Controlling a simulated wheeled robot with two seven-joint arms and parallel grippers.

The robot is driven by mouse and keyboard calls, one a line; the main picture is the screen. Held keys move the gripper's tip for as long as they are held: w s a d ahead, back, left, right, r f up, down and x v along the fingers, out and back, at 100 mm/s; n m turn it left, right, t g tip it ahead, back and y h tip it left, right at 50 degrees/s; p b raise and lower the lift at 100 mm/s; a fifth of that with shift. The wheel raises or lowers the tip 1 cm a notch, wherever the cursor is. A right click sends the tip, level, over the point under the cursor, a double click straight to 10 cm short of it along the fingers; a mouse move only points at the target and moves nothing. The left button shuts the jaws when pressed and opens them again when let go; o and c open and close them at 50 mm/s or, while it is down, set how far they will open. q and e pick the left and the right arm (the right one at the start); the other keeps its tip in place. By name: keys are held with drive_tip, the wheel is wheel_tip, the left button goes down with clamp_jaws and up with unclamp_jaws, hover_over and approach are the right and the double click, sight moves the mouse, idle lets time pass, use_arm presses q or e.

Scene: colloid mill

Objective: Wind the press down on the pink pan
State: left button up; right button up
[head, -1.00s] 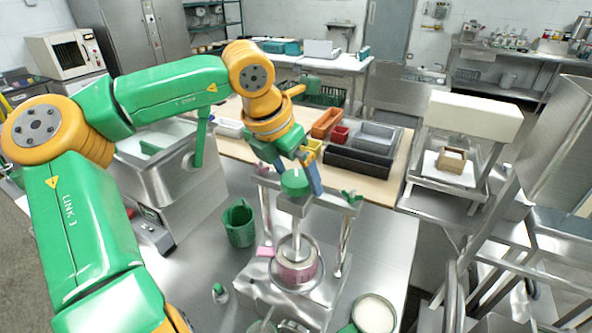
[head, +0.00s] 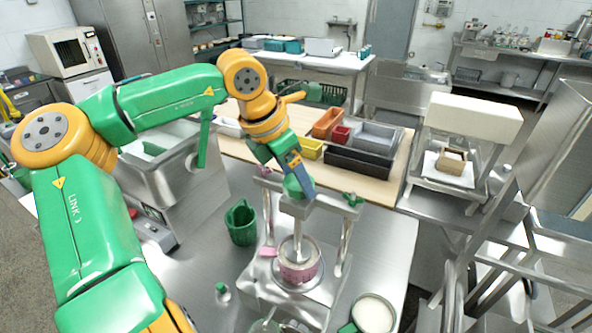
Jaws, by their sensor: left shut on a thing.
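The press stands on the steel table, with two upright posts, a crossbar (head: 327,203) and a central screw. My left gripper (head: 296,184) is shut on the green knob (head: 293,187) at the top of the screw, from above. The screw (head: 298,233) runs down through the crossbar to the pink pan (head: 299,269), which sits on the press base (head: 262,285). The screw's lower end is at the pan's top; I cannot tell how hard it touches. My right gripper is not in view.
A green bucket (head: 241,224) stands left of the press. A white-filled round pan (head: 373,314) and a small bottle (head: 222,291) stand near the front. Several bins, including a black one (head: 357,163), sit on the wooden board behind.

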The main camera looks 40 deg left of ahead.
use_arm(q)
drive_tip(key=m+p, duration=0.1)
drive_tip(key=m+h+p, duration=0.1)
drive_tip(key=m, duration=0.1)
drive_tip(key=m+p, duration=0.1)
drive_tip(key=shift+a+r+g+h, duration=0.15)
drive_tip(key=shift+r+g+h, duration=0.1)
drive_tip(key=shift+g+h, duration=0.15)
drive_tip(key=shift+w+f+m+p, duration=0.1)
drive_tip(key=shift+m+p, duration=0.55)
drive_tip(key=shift+m, duration=0.55)
drive_tip(key=shift+f+m+g+h, duration=0.1)
drive_tip(key=shift+m+g+h, duration=0.4)
drive_tip(key=shift+m, duration=0.4)
drive_tip(key=m+g, duration=0.1)
drive_tip(key=m, duration=0.3)
drive_tip(key=shift+w+a+h, duration=0.1)
drive_tip(key=shift+w+h, duration=0.05)
drive_tip(key=shift+h, duration=0.15)
drive_tip(key=m+g, duration=0.2)
drive_tip(key=m, duration=0.3)
drive_tip(key=shift+w, duration=0.1)
drive_tip(key=m+g, duration=0.1)
drive_tip(key=m, duration=0.3)
drive_tip(key=shift+w+m+g, duration=0.15)
drive_tip(key=shift+m+g, duration=0.15)
drive_tip(key=shift+g, duration=0.1)
drive_tip(key=shift+m+g+y, duration=0.6)
drive_tip(key=shift+m+y, duration=0.1)
drive_tip(key=shift+m, duration=1.4)
